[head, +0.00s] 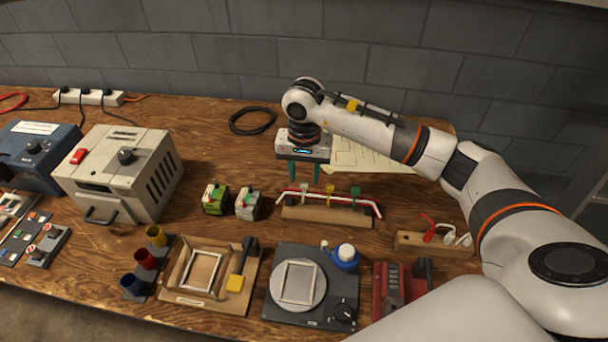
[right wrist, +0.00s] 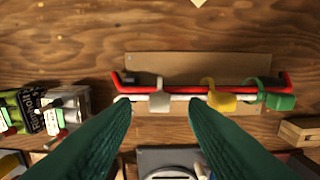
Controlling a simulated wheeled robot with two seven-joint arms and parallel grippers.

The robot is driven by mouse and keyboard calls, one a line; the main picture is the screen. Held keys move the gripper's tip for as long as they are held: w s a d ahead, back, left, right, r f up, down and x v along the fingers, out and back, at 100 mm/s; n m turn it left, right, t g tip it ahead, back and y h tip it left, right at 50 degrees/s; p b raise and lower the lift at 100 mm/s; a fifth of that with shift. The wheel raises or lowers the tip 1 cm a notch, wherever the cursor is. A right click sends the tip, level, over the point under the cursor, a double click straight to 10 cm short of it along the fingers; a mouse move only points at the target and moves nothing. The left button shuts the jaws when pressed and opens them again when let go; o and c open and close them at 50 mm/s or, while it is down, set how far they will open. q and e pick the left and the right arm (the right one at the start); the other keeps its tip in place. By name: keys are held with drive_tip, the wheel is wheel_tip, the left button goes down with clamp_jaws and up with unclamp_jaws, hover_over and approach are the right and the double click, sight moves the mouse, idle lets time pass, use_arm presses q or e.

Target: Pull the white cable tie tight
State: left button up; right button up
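The white cable tie (right wrist: 159,101) sits around a red cable and a white cable (right wrist: 182,97) on a wooden block (head: 325,216). Its pale square head faces the right wrist camera. A yellow tie (right wrist: 221,97) and a green tie (right wrist: 275,98) are further right on the same cables; in the head view they are the yellow tie (head: 330,189) and the green tie (head: 355,191). My right gripper (head: 304,172) points down above the left part of the cables. In the right wrist view its green fingers (right wrist: 160,112) are apart, with the white tie between their tips. My left gripper is out of view.
Two small terminal blocks, one green (head: 215,199) and one grey (head: 248,203), stand left of the cable block. A turntable device (head: 310,318) and a blue bottle (head: 342,259) are in front. A paper sheet (head: 370,156) lies behind. A black cable coil (head: 252,120) is at the back.

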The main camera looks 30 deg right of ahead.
drive_tip(key=shift+f, duration=1)
clamp_jaws()
drive_tip(key=shift+r+p, duration=0.85)
drive_tip(key=shift+r, duration=1.6)
drive_tip(key=shift+f, duration=0.1)
unclamp_jaws()
